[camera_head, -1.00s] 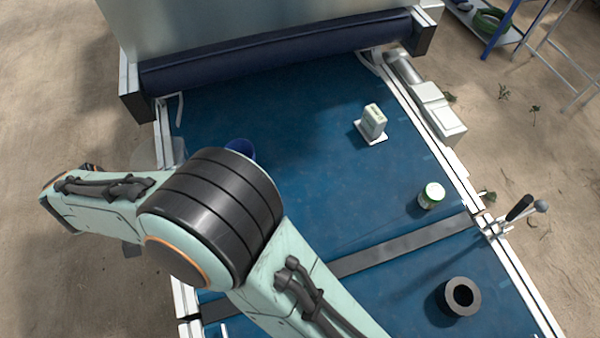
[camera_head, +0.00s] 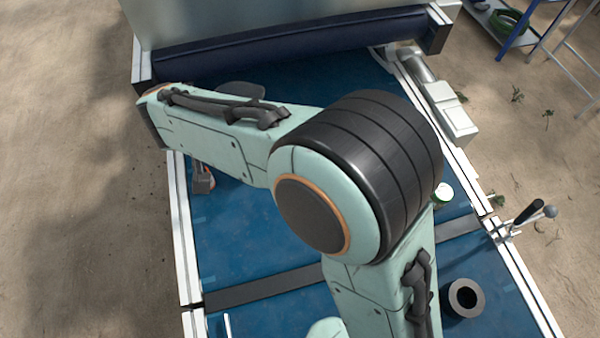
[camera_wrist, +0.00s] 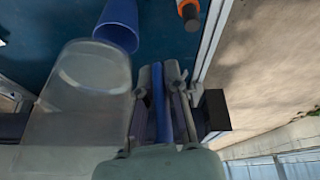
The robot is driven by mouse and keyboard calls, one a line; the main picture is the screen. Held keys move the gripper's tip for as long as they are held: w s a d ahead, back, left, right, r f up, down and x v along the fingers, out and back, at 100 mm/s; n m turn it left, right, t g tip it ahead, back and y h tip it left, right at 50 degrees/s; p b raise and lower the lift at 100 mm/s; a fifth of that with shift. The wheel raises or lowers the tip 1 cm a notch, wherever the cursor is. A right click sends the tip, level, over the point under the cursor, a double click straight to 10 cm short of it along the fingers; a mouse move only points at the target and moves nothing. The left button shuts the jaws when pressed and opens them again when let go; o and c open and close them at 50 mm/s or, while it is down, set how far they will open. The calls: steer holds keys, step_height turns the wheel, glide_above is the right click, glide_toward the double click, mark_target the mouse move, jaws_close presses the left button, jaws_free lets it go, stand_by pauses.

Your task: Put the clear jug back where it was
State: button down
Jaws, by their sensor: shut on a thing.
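The clear jug (camera_wrist: 78,105) fills the left of the wrist view, beside my fingers. It is see-through, and the belt and roller show through it. My gripper (camera_wrist: 165,78) is shut on it, apparently at its handle, though the grip itself is hard to make out. In the head view a greyish see-through shape (camera_head: 240,90) near the roller seems to be the jug, seen past my arm. My gripper is hidden in that view.
A blue cup (camera_wrist: 118,25) stands on the belt near the jug. An orange and dark tool (camera_wrist: 188,12) lies by the belt's left edge. My arm hides the middle belt.

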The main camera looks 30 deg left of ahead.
steer(key=shift+m+h, duration=0.3)
steer(key=shift+m, duration=0.5)
steer(key=w+d, duration=0.6)
steer(key=d, duration=0.1)
steer(key=shift+w+d, duration=0.15)
steer(key=shift+w, duration=0.2)
steer(key=w+d+m, duration=0.2)
steer(key=w+d, duration=0.2)
steer(key=d, duration=0.4)
steer(key=shift+t, duration=0.4)
steer(key=f, duration=1.7)
steer(key=shift+a+f, duration=0.1)
steer(key=shift+a, duration=0.15)
steer(key=shift+f, duration=0.15)
steer(key=c, duration=1.2)
jaws_free()
